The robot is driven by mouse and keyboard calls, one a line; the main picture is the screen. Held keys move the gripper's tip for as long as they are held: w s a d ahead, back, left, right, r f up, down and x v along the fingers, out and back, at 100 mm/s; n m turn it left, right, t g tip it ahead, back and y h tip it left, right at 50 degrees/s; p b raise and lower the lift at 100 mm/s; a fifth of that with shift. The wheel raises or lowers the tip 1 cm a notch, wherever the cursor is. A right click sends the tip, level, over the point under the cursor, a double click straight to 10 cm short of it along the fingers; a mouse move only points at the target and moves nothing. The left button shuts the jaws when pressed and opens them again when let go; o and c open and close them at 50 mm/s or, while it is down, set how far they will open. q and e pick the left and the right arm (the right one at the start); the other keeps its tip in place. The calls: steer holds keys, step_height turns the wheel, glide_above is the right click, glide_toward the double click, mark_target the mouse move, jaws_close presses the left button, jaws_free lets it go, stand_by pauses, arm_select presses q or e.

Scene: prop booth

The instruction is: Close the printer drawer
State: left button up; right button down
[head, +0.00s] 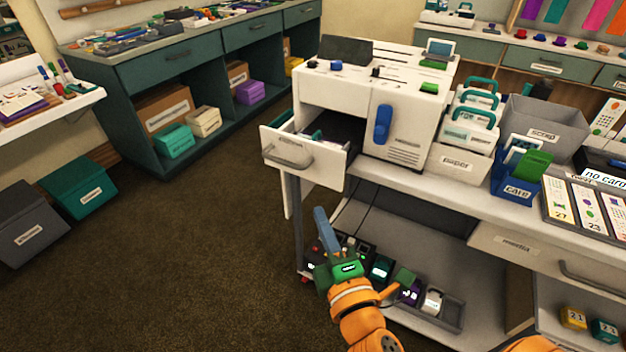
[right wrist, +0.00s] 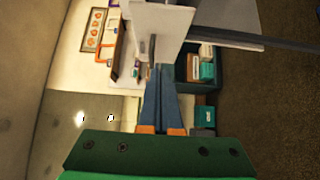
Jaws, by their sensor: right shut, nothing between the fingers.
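The white printer (head: 398,118) stands on the left end of a white worktop. Its drawer (head: 318,160) is pulled out toward the left, with a dark inside and a grey bar handle (head: 287,158) on its labelled front. My right gripper (head: 321,214) is shut and empty, its blue fingers pointing up, just below the drawer front in the head view and apart from it. In the right wrist view the shut fingers (right wrist: 160,68) point toward a white panel (right wrist: 163,28), which looks like the drawer front. My left gripper is not in view.
Under the worktop, a grey tray (head: 447,312) of small devices sits on a low shelf near my right arm.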

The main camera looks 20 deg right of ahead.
steer(key=p, duration=0.2)
glide_toward(313, 166)
steer(key=w+a, duration=0.2)
steer(key=w, duration=0.1)
steer(key=shift+w+d, duration=1.1)
steer(key=shift+w, duration=0.05)
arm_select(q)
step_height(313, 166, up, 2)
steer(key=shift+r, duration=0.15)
arm_select(e)
steer(key=shift+w+d, duration=0.15)
steer(key=shift+d, duration=0.1)
